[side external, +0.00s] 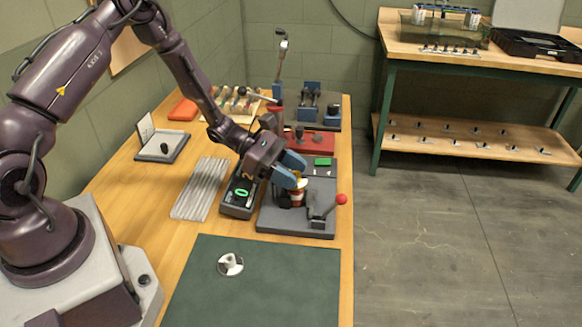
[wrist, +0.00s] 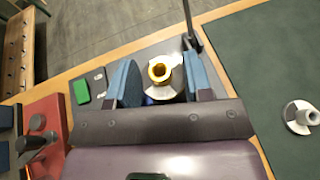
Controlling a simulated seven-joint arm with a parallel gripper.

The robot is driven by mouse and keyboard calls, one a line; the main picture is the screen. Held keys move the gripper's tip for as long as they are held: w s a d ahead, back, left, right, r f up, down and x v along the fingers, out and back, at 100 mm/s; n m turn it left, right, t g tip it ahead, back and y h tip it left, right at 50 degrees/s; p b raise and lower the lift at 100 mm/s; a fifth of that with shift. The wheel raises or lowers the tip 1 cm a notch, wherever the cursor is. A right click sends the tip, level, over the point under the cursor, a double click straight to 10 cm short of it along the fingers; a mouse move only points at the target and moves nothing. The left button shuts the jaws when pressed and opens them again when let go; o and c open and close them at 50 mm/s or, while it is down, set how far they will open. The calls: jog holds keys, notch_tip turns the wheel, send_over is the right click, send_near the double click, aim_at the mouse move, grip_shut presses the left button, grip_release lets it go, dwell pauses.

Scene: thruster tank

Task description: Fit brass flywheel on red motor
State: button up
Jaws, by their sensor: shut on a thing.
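My gripper (side external: 293,171) reaches down over the grey fixture plate (side external: 268,222), with its blue fingers shut on the brass flywheel. In the wrist view the brass flywheel (wrist: 160,70) shows as a gold ring with a dark bore, above a pale disc-like part between the fingers (wrist: 163,84). The red motor (side external: 296,199) stands upright on the plate, directly below the fingers, with red and white bands. The brass piece is at or just above the motor's top. The fingers partly hide this place, so I cannot tell whether it is seated.
A lever with a red knob (side external: 341,199) stands close at the motor's right. A dark box with a green display (side external: 241,196) is at its left. A white-and-black disc (side external: 230,264) lies on the otherwise clear green mat (side external: 290,285). A red tool block (side external: 310,143) is behind.

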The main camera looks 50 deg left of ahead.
jog(key=o, duration=1)
jog(key=shift+o, duration=0.2)
jog(key=shift+a, duration=0.1)
jog(key=v, duration=1.3)
jog(key=shift+w+f, duration=0.1)
